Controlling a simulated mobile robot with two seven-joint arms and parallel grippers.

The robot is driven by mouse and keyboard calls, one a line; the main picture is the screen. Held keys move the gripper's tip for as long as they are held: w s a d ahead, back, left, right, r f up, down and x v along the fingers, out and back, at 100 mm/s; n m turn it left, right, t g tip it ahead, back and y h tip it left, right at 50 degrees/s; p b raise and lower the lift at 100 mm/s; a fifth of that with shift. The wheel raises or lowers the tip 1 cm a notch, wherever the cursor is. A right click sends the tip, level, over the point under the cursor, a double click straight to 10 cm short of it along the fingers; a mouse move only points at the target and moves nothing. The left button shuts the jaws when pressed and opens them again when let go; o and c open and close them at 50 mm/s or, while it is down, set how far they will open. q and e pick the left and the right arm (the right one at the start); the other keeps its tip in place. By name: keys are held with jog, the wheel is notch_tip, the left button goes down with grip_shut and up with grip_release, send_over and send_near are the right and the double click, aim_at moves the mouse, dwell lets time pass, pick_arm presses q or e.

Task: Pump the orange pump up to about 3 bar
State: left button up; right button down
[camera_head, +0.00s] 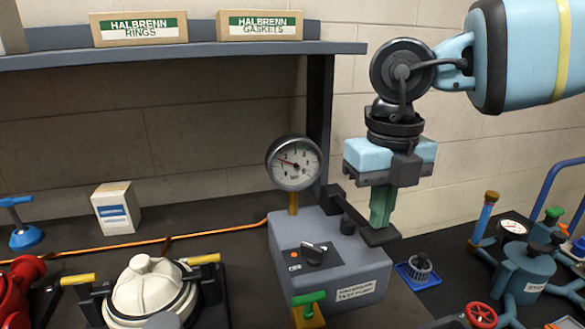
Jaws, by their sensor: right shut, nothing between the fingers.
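The test pump (335,262) is a grey box on the dark bench, with a black knob, a small orange light and a label on it. No orange pump body shows. Its round gauge (293,162) stands on a brass stem at the back left; the red needle points left and slightly up, and the numbers are too small to read surely. A black lever (350,210) runs along the pump's right top. My right gripper (381,222) points down, its green fingers shut and empty at the lever's near end; whether they touch it is unclear. My left gripper is out of view.
An orange line (215,232) runs left from the pump. A white-domed housing (150,289) stands front left, a small carton (116,208) behind it. A blue tray (418,280) and a teal vessel (527,270) are at the right. A shelf (190,53) with boxes overhangs the back.

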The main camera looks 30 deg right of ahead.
jog(key=shift+f+b, duration=0.45)
jog(key=shift+f, duration=0.35)
jog(key=shift+r+p, duration=1.15)
jog(key=shift+r, duration=1.3)
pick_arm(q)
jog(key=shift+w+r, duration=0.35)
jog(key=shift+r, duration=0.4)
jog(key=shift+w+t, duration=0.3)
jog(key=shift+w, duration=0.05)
